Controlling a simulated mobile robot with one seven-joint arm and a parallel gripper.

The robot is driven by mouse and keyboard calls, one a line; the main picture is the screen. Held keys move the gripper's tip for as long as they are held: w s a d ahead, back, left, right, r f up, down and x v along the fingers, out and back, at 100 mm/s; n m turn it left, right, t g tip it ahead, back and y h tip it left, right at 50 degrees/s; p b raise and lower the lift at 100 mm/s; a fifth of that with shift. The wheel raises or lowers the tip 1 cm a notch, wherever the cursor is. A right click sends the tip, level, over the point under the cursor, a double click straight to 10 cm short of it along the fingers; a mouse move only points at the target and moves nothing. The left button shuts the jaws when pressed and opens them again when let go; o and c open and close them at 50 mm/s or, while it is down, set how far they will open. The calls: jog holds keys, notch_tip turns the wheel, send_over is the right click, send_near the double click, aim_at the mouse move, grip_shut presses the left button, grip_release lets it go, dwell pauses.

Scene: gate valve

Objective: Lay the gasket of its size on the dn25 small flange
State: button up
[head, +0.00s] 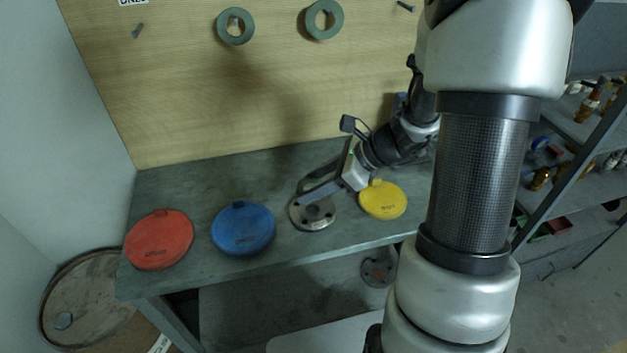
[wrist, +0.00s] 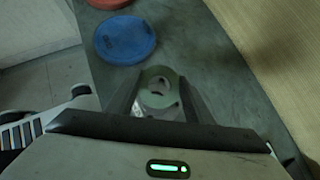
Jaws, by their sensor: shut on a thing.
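My gripper (head: 310,194) reaches down over the bench from the right. In the wrist view, its two fingers (wrist: 158,98) are shut on a small pale green ring gasket (wrist: 155,74). The small grey metal flange (head: 314,216), with bolt holes, lies on the bench between the blue and yellow discs, right under the fingertips. In the wrist view the gasket and fingers hide most of what is below. I cannot tell whether the gasket touches the flange.
A red disc (head: 159,240), a blue disc (head: 243,229) and a yellow disc (head: 383,199) lie on the grey bench (head: 170,190). Two larger green gaskets (head: 235,26) (head: 324,20) hang on the wooden board; a peg (head: 138,30) at left is bare. Another flange (head: 377,271) sits below the bench.

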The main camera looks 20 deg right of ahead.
aim_at(312, 210)
notch_tip(312, 210, down, 6)
jog(key=b, duration=0.4)
jog(key=shift+f+b, duration=0.1)
jog(key=shift+b, duration=0.25)
jog(key=shift+s+f, duration=0.25)
jog(key=shift+f, duration=0.2)
jog(key=shift+s+f+b, duration=0.1)
jog(key=shift+b, duration=0.25)
jog(key=shift+d, duration=0.3)
jog(key=o, duration=1.1)
jog(key=shift+f, duration=0.1)
jog(key=shift+d, duration=0.1)
jog(key=w+r+p+v, duration=0.1)
jog(key=p+v, duration=0.2)
jog(key=v, duration=1.5)
jog(key=shift+a, duration=0.3)
